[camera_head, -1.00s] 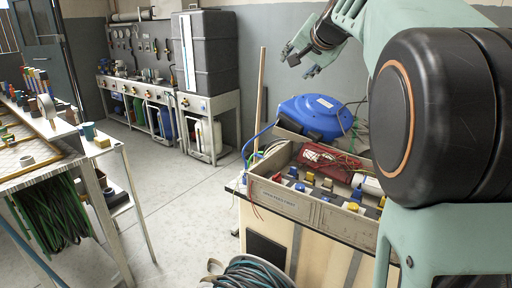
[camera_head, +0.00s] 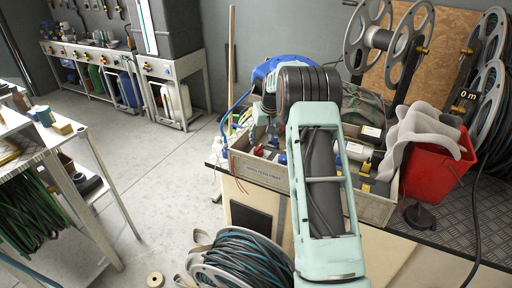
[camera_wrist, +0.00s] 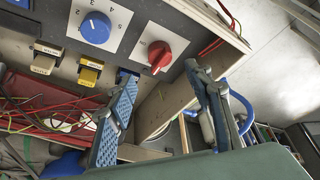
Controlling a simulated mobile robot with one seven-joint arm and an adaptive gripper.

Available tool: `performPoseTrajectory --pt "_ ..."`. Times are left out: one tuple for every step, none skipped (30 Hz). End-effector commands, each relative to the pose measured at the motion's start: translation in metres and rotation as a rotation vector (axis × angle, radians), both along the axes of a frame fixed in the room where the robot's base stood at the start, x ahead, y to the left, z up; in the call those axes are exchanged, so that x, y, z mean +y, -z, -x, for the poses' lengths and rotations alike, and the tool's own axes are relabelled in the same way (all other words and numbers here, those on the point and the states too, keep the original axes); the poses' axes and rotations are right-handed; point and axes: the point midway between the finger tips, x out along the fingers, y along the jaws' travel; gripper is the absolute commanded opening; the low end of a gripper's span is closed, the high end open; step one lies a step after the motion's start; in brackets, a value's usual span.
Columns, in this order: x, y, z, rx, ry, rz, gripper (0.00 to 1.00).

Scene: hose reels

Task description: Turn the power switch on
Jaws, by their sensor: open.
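A red rotary knob (camera_wrist: 160,57) sits on a white plate on the panel in the wrist view. In the head view these controls are inside the grey control box (camera_head: 262,172), partly hidden by my arm. My gripper (camera_wrist: 160,71) is open, its blue-padded fingers apart on either side of the red knob in the picture, with nothing between them; contact is not visible.
Red wires (camera_wrist: 45,112) lie beside the controls. A blue hose reel (camera_head: 270,68) stands behind the box, and a red bin (camera_head: 437,175) to its right. Metal reels (camera_head: 405,45) stand at the back right. A coiled hose (camera_head: 240,262) is in front; open floor (camera_head: 170,185) lies left.

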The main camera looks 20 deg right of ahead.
Motion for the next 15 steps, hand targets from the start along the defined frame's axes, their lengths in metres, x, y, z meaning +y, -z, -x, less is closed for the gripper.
performPoseTrajectory --pt "0.001 0.010 -0.003 0.002 0.000 -0.001 0.47" --pt "0.001 0.015 -0.005 0.002 0.000 -0.001 0.47" --pt "0.001 0.021 -0.008 0.002 0.001 -0.001 0.47" --pt "0.000 0.027 -0.010 0.002 0.001 0.000 0.47" --pt "0.000 0.031 -0.012 0.001 0.001 0.000 0.47" --pt "0.001 0.039 -0.015 0.002 0.001 -0.001 0.47" --pt "0.000 0.042 -0.017 0.001 0.001 0.000 0.47" --pt "0.000 0.047 -0.019 0.001 0.002 -0.001 0.47" --pt "0.000 0.053 -0.021 0.001 0.002 -0.001 0.47" --pt "0.000 0.057 -0.023 0.001 0.002 -0.001 0.47" --pt "0.000 0.061 -0.024 0.001 0.002 -0.001 0.47" --pt "0.000 0.065 -0.027 0.000 0.002 0.000 0.47" --pt "0.000 0.068 -0.028 0.000 0.002 0.000 0.47" --pt "0.000 0.071 -0.029 0.000 0.002 -0.001 0.47" --pt "0.000 0.074 -0.031 -0.001 0.002 0.000 0.47"
